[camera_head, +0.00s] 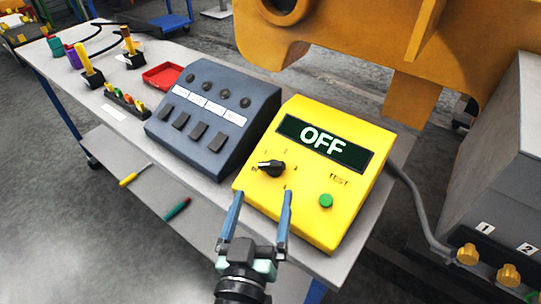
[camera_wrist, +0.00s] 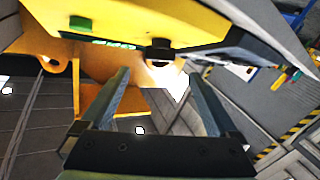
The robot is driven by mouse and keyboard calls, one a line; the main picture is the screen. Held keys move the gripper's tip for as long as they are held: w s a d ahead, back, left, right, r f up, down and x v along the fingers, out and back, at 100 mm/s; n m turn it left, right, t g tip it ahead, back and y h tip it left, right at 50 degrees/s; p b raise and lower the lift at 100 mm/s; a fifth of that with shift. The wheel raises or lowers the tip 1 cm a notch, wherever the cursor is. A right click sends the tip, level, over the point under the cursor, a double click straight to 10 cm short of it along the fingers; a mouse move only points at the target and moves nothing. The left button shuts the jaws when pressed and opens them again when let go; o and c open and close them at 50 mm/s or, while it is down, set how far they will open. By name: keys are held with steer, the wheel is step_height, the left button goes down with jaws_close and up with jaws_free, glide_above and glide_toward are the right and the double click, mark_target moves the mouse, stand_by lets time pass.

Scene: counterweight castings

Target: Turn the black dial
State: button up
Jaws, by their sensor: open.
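The black dial (camera_head: 271,168) is a knob with a pointer on the sloped face of a yellow box (camera_head: 310,222). The box's screen (camera_head: 322,143) reads OFF. A green button (camera_head: 326,201) marked TEST sits to the right of the dial. My gripper (camera_head: 261,196) is open and empty, its two fingers apart, just below the dial in the head view. In the wrist view the dial (camera_wrist: 158,55) shows dark beyond and between the fingertips of my gripper (camera_wrist: 160,80). I see no contact between fingers and dial.
A dark grey switch box (camera_head: 215,115) stands left of the yellow box on the bench. A red tray (camera_head: 162,76) lies behind it. A large orange casting (camera_head: 340,45) rises behind. A grey cabinet with yellow knobs (camera_head: 467,254) stands at right.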

mark_target(270, 168)
steer(key=w, duration=0.3)
steer(key=w+d+p, duration=0.1)
steer(key=w, duration=0.2)
steer(key=w+p, duration=0.1)
steer(key=w, duration=0.2)
steer(key=shift+d, duration=0.25)
steer(key=c, duration=1.4)
